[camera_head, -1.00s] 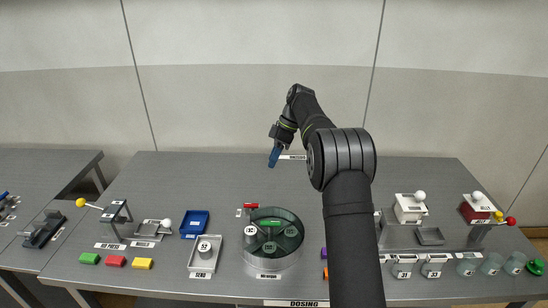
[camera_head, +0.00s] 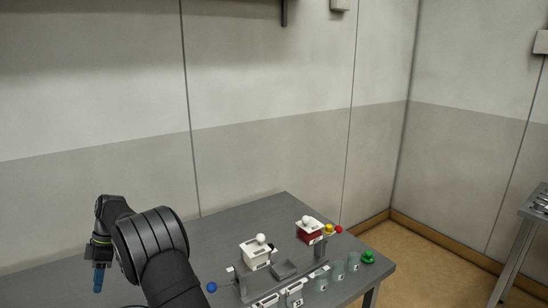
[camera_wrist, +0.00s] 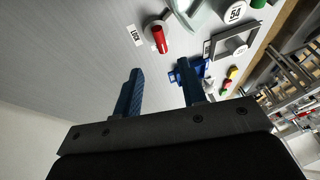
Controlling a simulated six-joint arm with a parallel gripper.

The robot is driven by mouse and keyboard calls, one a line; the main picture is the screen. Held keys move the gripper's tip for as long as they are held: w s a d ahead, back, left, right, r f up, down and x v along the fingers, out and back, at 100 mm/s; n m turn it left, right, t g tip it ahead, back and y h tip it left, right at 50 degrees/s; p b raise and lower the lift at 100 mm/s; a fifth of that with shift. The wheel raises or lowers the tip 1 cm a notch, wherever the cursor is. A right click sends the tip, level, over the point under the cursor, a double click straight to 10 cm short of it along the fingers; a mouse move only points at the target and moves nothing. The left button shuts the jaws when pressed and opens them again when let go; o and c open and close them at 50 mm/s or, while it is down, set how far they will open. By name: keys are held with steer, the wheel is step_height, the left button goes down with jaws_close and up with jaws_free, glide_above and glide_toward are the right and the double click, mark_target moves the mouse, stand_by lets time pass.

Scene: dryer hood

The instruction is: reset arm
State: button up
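My gripper (camera_head: 98,278) is at the lower left of the head view, at the end of my bent black arm, with its blue fingers pointing down. In the wrist view the two blue fingers of my gripper (camera_wrist: 161,68) stand apart with nothing between them, so it is open and empty. The fingers are above the grey table and touch nothing that I can see. Most of my forearm is cut off by the lower edge of the head view.
The grey table (camera_head: 262,213) holds a white-topped unit (camera_head: 256,254), a red unit (camera_head: 309,235), a blue knob (camera_head: 212,287) and several clear jars. The wrist view shows a red lever (camera_wrist: 159,40), a blue tray (camera_wrist: 201,67) and a "54" disc (camera_wrist: 236,12).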

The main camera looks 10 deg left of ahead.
steer(key=x, duration=0.9)
steer(key=shift+s+f, duration=0.15)
steer(key=shift+f, duration=0.2)
